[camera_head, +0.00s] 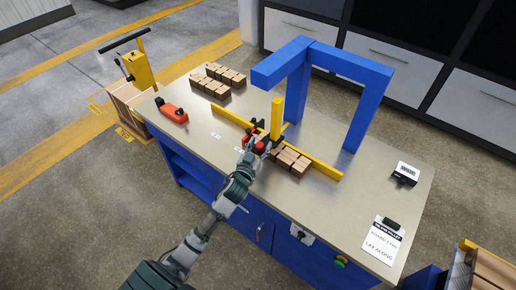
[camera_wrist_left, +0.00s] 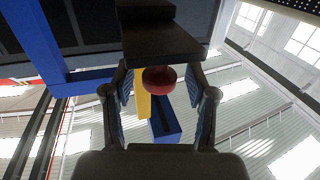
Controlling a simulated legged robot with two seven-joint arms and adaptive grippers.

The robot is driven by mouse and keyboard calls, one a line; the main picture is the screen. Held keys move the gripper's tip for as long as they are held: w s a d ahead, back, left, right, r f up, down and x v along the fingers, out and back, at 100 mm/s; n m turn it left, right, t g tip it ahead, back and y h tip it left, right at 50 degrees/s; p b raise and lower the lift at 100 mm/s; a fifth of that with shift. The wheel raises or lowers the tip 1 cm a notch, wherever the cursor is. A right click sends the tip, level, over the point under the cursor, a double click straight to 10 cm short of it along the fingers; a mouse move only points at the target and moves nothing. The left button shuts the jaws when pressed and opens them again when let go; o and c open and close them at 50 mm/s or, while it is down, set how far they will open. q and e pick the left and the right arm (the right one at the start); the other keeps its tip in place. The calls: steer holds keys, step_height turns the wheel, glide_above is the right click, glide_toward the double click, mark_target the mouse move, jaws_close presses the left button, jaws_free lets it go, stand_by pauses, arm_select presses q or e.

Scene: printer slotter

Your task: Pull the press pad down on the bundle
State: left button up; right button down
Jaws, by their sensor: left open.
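The blue press frame (camera_head: 366,105) stands on the workbench, with a yellow upright post (camera_head: 277,118) under its left end. The bundle of brown blocks (camera_head: 290,163) lies against the long yellow fence (camera_head: 325,171). My left gripper (camera_head: 259,146) is at the foot of the post, just left of the bundle. It is open around a red knob (camera_wrist_left: 158,79), with a finger on each side; I cannot tell whether they touch it. A dark block (camera_wrist_left: 160,40) is above the knob in the wrist view. The press pad is not clearly distinguishable; my gripper partly covers that spot.
Two more brown bundles (camera_head: 218,80) lie at the back left of the bench (camera_head: 200,125). A red-orange tool (camera_head: 172,113) is at the left edge. A black-and-white device (camera_head: 405,174) and a printed sheet (camera_head: 382,243) lie at the right. The bench between them is mostly clear.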

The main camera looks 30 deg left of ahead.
arm_select(q)
steer(key=s+d, duration=0.2)
steer(key=s, duration=0.9)
steer(key=shift+s, duration=0.3)
